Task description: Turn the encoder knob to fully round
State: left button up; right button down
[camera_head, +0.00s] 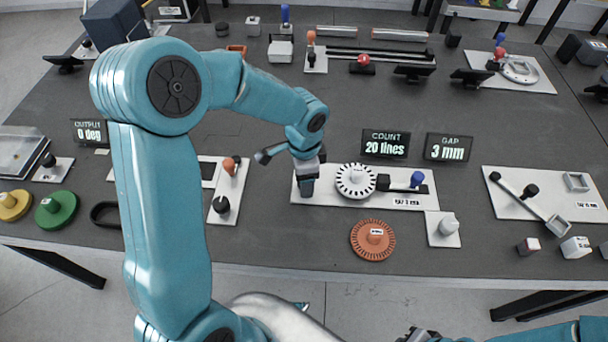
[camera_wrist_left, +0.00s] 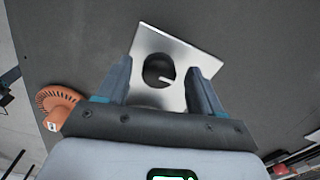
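The encoder knob (camera_wrist_left: 158,71) is round and black with a white pointer mark, seen in the left wrist view. It sits on the end of a light plate (camera_wrist_left: 152,38). In the head view this plate (camera_head: 400,203) is long and white and carries a white slotted disc (camera_head: 356,181); the knob is hidden there by my gripper. My left gripper (camera_wrist_left: 158,85) is open, its fingers apart on either side of the knob; contact is not clear. It also shows over the plate's left end in the head view (camera_head: 306,188). My right gripper (camera_head: 418,335) is partly cut off at the bottom edge.
Displays behind the plate read COUNT 20 lines (camera_head: 385,143) and GAP 3 mm (camera_head: 448,148). An orange slotted disc (camera_head: 373,240) lies in front, near the table edge. A small plate with a whitish knob (camera_head: 448,225) stands to its right. A lever plate (camera_head: 229,188) lies left.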

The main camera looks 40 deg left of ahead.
pick_arm(q)
notch_tip(320, 180, up, 16)
jog(key=p, duration=0.1)
jog(key=shift+r, duration=0.2)
dwell(0.7)
